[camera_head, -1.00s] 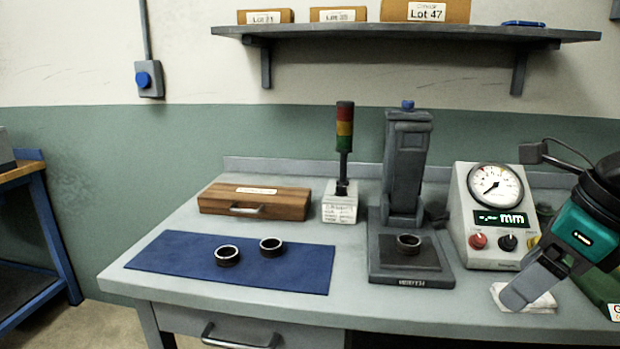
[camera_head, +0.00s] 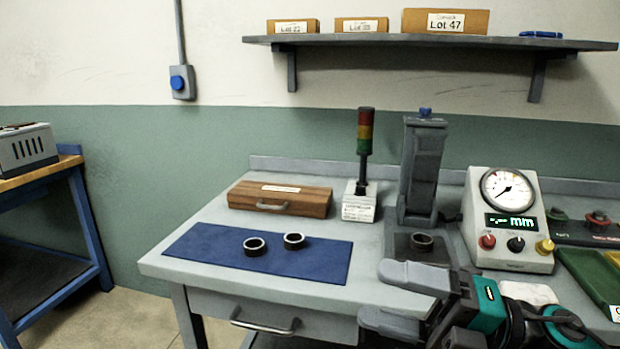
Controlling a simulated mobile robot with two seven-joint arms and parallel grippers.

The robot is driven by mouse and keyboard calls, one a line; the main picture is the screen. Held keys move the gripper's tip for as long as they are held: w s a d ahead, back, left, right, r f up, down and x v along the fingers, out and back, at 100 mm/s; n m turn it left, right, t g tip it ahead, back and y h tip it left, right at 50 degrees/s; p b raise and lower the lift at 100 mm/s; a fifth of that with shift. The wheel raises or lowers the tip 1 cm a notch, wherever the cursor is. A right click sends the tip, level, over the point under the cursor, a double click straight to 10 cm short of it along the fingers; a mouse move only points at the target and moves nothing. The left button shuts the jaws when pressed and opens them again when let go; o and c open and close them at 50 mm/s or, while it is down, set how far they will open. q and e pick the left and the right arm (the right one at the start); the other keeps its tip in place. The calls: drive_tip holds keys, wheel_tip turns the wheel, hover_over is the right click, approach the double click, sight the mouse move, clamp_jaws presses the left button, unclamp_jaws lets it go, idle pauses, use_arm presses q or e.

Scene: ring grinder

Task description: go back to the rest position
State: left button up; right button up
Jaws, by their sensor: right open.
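My right gripper (camera_head: 385,297) is at the lower right of the head view, in front of the bench edge. Its two grey fingers point left, stand apart and have nothing between them. Two dark metal rings, one on the left (camera_head: 255,246) and one on the right (camera_head: 294,241), lie on the blue mat (camera_head: 190,246). A third ring (camera_head: 421,242) sits on the base of the grey gauge stand (camera_head: 423,170), which my right gripper partly covers. My left gripper is not in view.
The grey bench (camera_head: 160,265) also holds a wooden case (camera_head: 280,200), a signal tower (camera_head: 364,150) and a dial readout box (camera_head: 508,220). A green tray (camera_head: 590,275) stands at the right. A blue-framed side table (camera_head: 88,225) is at the left, with floor between.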

drive_tip(key=w+d+f+m+t+h+p, duration=0.1)
drive_tip(key=w+d+f+m+t+h, duration=0.15)
drive_tip(key=f+m+t+h, duration=0.7)
drive_tip(key=w+d+f+m+t+h+p, duration=0.1)
drive_tip(key=d+f+m+t+h, duration=0.4)
drive_tip(key=m, duration=1)
drive_tip(key=s+f+m+g+h, duration=0.1)
drive_tip(key=s+f+m+g, duration=0.3)
drive_tip(key=f, duration=0.5)
drive_tip(key=s+f+m+g+h, duration=0.2)
drive_tip(key=s+f+m+g, duration=0.2)
drive_tip(key=s+f, duration=0.4)
drive_tip(key=shift+d+f+m, duration=0.3)
drive_tip(key=shift+f+m, duration=0.05)
drive_tip(key=shift+f, duration=0.6)
drive_tip(key=shift+c, duration=0.4)
